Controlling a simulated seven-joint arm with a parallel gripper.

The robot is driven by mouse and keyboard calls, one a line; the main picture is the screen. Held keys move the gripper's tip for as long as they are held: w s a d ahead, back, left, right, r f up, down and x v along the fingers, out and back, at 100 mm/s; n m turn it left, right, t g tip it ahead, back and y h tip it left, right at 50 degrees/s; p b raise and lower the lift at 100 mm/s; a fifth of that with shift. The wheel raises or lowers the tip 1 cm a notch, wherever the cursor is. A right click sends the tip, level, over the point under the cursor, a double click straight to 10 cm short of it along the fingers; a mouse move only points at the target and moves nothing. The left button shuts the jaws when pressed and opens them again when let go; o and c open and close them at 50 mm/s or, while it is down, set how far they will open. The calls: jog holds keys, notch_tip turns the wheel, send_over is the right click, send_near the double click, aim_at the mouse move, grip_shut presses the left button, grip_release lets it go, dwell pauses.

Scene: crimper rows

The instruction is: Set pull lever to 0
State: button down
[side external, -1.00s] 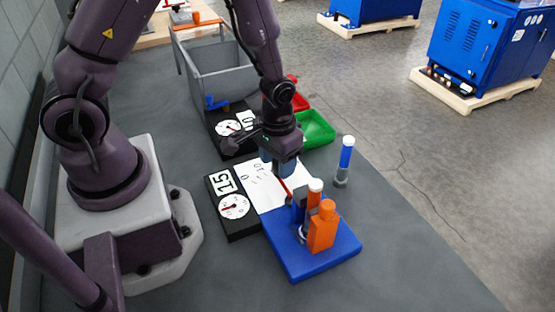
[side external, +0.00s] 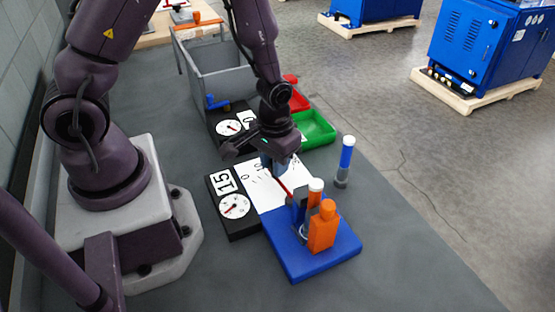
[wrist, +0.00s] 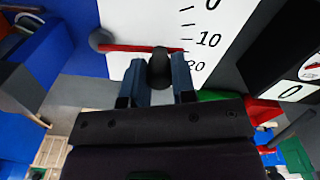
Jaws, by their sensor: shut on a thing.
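The pull lever is a red bar (wrist: 135,47) with a dark round knob (wrist: 158,68), and it runs from a grey pivot (wrist: 100,40) over a white scale panel (wrist: 228,20). In the wrist view its tip lies between the 10 and 20 marks, nearer 10. My gripper (wrist: 158,82) has its blue fingers shut on either side of the knob. In the side view my gripper (side external: 273,168) is over the white panel (side external: 262,195), hiding the knob and part of the scale. The red bar (side external: 284,188) shows below the fingers.
A blue base (side external: 310,262) carries an orange bottle-shaped part (side external: 323,230) and an orange, white-capped cylinder (side external: 315,188). Black gauge boxes show 15 (side external: 224,183) and 0 (side external: 247,120). A blue-and-white cylinder (side external: 345,160), green tray (side external: 316,130) and grey bin (side external: 222,75) stand nearby.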

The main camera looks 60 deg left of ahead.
jog(key=shift+s+d+n, duration=0.25)
jog(key=shift+s+n, duration=0.45)
jog(key=shift+n, duration=0.55)
jog(key=shift+s+d+n, duration=0.2)
jog(key=shift+s+n, duration=0.45)
jog(key=shift+n, duration=0.6)
jog(key=c, duration=0.9)
grip_release()
jog(key=shift+r, duration=0.1)
notch_tip(320, 180, up, 13)
jog(key=shift+f, duration=0.1)
